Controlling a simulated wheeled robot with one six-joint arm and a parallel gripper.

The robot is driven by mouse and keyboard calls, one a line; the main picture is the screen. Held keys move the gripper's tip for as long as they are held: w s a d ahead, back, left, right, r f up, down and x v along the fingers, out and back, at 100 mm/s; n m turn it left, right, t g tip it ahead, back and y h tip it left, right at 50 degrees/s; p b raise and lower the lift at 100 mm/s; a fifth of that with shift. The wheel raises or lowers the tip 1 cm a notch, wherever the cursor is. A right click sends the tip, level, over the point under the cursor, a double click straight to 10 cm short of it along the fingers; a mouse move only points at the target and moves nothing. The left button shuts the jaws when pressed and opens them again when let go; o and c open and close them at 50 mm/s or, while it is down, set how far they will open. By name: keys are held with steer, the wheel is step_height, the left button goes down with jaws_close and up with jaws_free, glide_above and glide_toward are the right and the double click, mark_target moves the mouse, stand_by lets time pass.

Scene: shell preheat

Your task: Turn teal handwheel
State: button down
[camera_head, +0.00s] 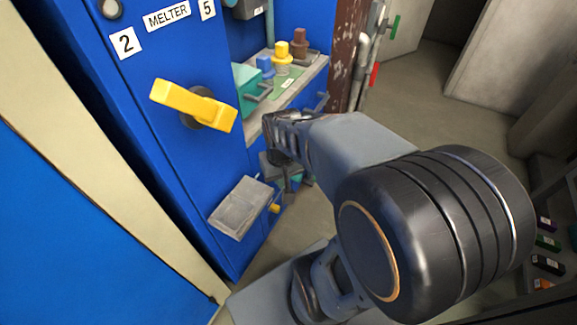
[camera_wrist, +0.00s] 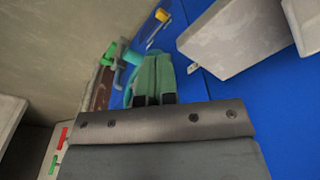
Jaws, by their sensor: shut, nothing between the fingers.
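A teal rounded part (camera_wrist: 165,72), which looks like the handwheel, shows just beyond my fingertips in the wrist view; its full outline is hidden. My gripper (camera_wrist: 154,99) is shut with nothing between its fingers, in front of this teal part. I cannot tell whether they touch. In the head view my gripper (camera_head: 288,172) points down beside the blue cabinet's lower front, below the shelf. My wrist hides most of what is there, and no whole handwheel shows.
The blue melter cabinet (camera_head: 150,90) carries a yellow lever (camera_head: 195,105) and a grey box (camera_head: 240,207). A shelf (camera_head: 305,80) holds a teal block (camera_head: 246,88) and blue, yellow and brown pieces. Pipes with green and red handles stand beyond. Open floor (camera_head: 440,100) lies to the right.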

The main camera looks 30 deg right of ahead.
steer(key=w+d+f+n+y, duration=0.3)
steer(key=w+d, duration=0.1)
steer(key=d, duration=0.4)
steer(key=w+d+f+n+y, duration=0.2)
steer(key=w+d+f+n, duration=0.15)
steer(key=d, duration=0.45)
steer(key=w+d+f+n+y, duration=0.2)
steer(key=w+d+f+y, duration=0.15)
steer(key=d, duration=0.55)
steer(key=a+f+n+b, duration=0.1)
steer(key=a+f+b, duration=0.2)
steer(key=a+f, duration=0.3)
steer(key=shift+s+a+f+t+h+b, duration=0.2)
steer(key=shift+a+f+t+h+b, duration=0.2)
steer(key=shift+a, duration=1.75)
